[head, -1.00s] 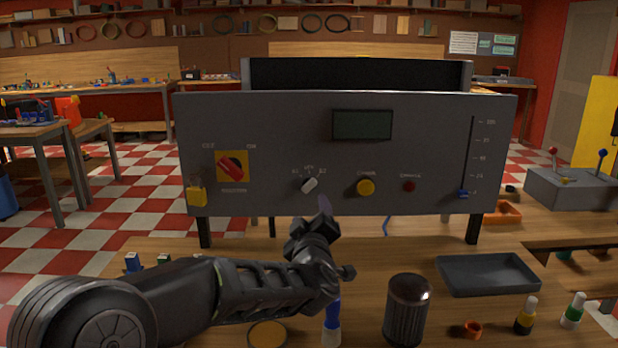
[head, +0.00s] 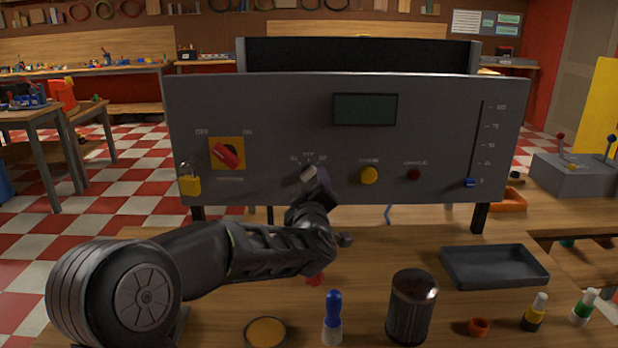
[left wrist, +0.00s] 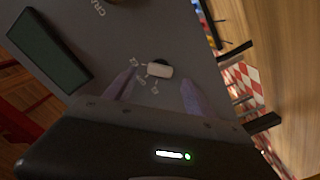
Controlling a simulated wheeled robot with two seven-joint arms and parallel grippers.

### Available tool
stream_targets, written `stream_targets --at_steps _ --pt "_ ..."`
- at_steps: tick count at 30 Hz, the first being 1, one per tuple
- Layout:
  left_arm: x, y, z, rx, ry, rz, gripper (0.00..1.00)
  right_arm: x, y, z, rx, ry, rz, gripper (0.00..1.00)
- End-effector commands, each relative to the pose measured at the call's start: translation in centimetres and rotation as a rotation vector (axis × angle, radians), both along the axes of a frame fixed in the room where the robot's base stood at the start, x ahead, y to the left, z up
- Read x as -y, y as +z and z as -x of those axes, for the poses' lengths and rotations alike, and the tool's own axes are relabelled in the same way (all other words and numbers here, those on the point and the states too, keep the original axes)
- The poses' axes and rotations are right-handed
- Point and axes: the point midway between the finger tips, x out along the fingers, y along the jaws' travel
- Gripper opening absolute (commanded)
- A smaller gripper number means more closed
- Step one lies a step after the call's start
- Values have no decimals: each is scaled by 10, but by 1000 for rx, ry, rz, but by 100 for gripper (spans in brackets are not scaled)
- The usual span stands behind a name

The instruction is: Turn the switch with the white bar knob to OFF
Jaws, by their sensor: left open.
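The white bar knob (head: 309,173) sits on the grey panel (head: 290,115), with small labels around its top that are hard to read. Its bar slants up to the right in the head view. My left gripper (head: 318,186) is at the panel just below the knob and covers part of its lower side. In the left wrist view my left gripper (left wrist: 158,88) is open, its two fingers on either side of the knob (left wrist: 160,70), with gaps visible. Contact cannot be told. My right gripper is not in view.
A red rotary switch (head: 227,154) with a yellow padlock (head: 189,181) is to the left. A yellow button (head: 369,175), a red button (head: 414,174) and a blue slider (head: 469,182) are to the right. A dark canister (head: 411,305) and tray (head: 494,266) stand in front.

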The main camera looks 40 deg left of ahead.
Motion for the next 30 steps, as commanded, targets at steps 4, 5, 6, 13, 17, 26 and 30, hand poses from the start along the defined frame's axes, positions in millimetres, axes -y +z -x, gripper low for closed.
stream_targets --at_steps 4,5,6,13,17,26,30 --pt "-15 1 -19 -1 1 -1 64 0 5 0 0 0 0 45" --pt "-17 0 -22 -1 1 0 64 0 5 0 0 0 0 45" --pt "-19 0 -25 -1 1 0 64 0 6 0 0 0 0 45" --pt "-25 0 -32 -1 0 -1 64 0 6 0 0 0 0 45" --pt "-25 0 -32 -1 0 -1 64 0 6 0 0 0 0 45" --pt "-24 0 -32 -1 0 -1 42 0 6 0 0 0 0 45" --pt "-24 0 -32 -1 0 -1 30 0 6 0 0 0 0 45"
